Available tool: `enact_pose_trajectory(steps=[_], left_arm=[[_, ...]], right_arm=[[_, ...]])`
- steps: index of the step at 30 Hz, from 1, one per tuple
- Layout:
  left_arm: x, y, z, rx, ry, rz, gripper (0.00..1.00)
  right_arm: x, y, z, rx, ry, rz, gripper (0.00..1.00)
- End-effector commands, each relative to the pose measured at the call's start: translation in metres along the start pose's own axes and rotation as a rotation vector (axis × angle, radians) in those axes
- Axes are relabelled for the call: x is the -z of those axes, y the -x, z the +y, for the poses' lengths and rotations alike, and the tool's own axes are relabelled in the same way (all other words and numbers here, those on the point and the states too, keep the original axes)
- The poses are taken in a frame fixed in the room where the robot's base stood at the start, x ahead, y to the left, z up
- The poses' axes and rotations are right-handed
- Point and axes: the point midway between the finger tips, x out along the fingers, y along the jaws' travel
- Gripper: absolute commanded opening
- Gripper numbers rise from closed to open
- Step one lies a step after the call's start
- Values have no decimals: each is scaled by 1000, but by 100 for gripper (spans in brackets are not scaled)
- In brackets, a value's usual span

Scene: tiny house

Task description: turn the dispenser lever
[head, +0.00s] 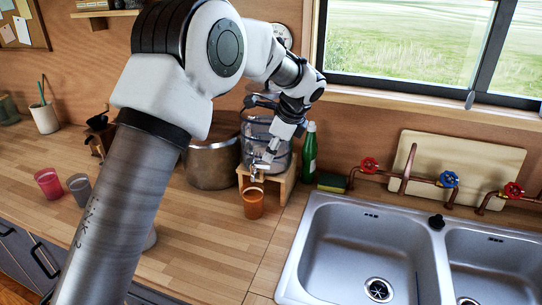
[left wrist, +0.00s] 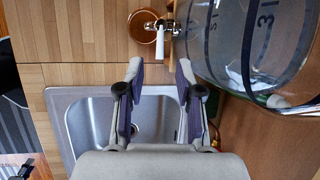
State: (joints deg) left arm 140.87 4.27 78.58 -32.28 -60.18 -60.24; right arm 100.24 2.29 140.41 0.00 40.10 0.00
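The dispenser (head: 252,128) is a clear tank with dark bands on a small wooden stand (head: 287,184); the tank also fills the right of the left wrist view (left wrist: 235,40). Its tap (head: 256,173) sits low at the front. The white lever (left wrist: 161,43) points toward the gap between my left fingers. My left gripper (left wrist: 160,70) is open and empty, one finger on each side of the lever's line; contact cannot be told. In the head view my left gripper (head: 268,155) is just above the tap. My right gripper is not in view.
An orange cup (head: 253,205) stands under the tap. A metal pot (head: 212,165) is left of the dispenser, a green bottle (head: 309,152) right of it. The double sink (head: 360,225) is at right. The wooden counter (head: 205,235) in front is mostly clear.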

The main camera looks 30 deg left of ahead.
Motion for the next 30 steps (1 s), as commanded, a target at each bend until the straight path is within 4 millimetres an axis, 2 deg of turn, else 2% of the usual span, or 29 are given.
enact_pose_trajectory(steps=[3, 7, 10, 16, 17, 18, 20, 30], left_arm=[[-1, -24, 1, -5, 0, 0, 36], [0, -45, 1, -3, -1, 0, 36], [0, -53, 1, -3, 0, 1, 36], [0, -54, 1, -1, 0, 1, 36], [0, -54, 1, -1, 0, 1, 32], [0, -54, 1, -1, 0, 1, 18], [0, -54, 1, -1, 0, 1, 0], [1, -54, 1, 1, -9, 3, 0]], right_arm=[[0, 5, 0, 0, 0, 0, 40], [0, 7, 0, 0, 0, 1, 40], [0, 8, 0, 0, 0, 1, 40], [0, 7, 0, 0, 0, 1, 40], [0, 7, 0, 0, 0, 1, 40], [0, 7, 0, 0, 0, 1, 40], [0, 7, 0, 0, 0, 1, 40], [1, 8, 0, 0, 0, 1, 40]])
